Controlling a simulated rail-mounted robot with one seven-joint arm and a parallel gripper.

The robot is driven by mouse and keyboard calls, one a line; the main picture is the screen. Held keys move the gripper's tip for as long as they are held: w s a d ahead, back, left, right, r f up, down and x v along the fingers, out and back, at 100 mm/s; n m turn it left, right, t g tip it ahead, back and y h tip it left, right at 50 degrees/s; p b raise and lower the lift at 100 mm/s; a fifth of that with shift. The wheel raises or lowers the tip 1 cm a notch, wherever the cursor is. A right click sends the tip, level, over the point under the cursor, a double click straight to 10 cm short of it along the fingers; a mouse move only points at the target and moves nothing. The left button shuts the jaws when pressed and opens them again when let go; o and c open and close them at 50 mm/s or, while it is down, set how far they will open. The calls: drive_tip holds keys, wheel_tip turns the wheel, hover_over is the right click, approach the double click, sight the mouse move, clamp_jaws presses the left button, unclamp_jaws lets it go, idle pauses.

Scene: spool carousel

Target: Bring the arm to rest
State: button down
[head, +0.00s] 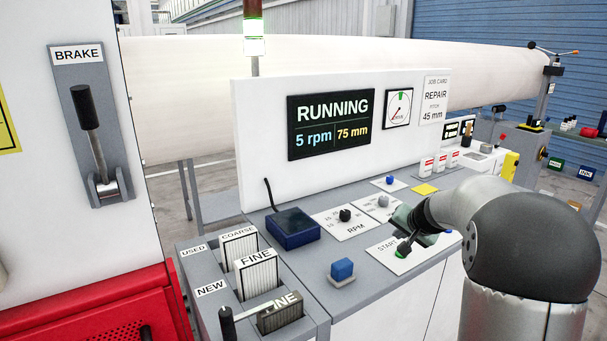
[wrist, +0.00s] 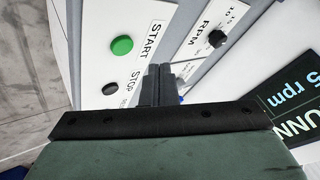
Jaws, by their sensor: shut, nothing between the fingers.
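My arm reaches in from the right in the head view, and my gripper (head: 404,247) points down at the console beside the START plate (head: 388,252). In the wrist view my gripper (wrist: 158,72) shows as two dark fingers together, with nothing between them. Past them lie a green START button (wrist: 122,45) and a dark STOP button (wrist: 110,88) on the white plate. I cannot tell whether the fingertips touch the panel. The display (head: 331,124) reads RUNNING, 5 rpm, 75 mm. The job card (head: 434,100) reads REPAIR, pitch 45 mm.
A brake lever (head: 90,125) stands on the white cabinet at left. Filter-like blocks marked COARSE (head: 238,242) and FINE (head: 257,272) sit in slots at front left. A dark blue box (head: 292,228) and an RPM knob (head: 345,215) are on the console. A large white roll (head: 190,90) lies behind.

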drive_tip(key=s+a+f+n+g+y, duration=0.1)
drive_tip(key=s+a+n+g, duration=0.15)
drive_tip(key=s+a, duration=0.65)
drive_tip(key=s+a+f+n+g, duration=0.1)
drive_tip(key=s+a+n+g, duration=0.15)
drive_tip(key=s+a, duration=0.6)
drive_tip(key=s+f+n+g+h, duration=0.1)
drive_tip(key=s+f+n+g, duration=0.2)
drive_tip(key=s, duration=1.7)
drive_tip(key=shift+s+f+h, duration=0.35)
drive_tip(key=shift+f+h, duration=0.05)
drive_tip(key=shift+f, duration=0.2)
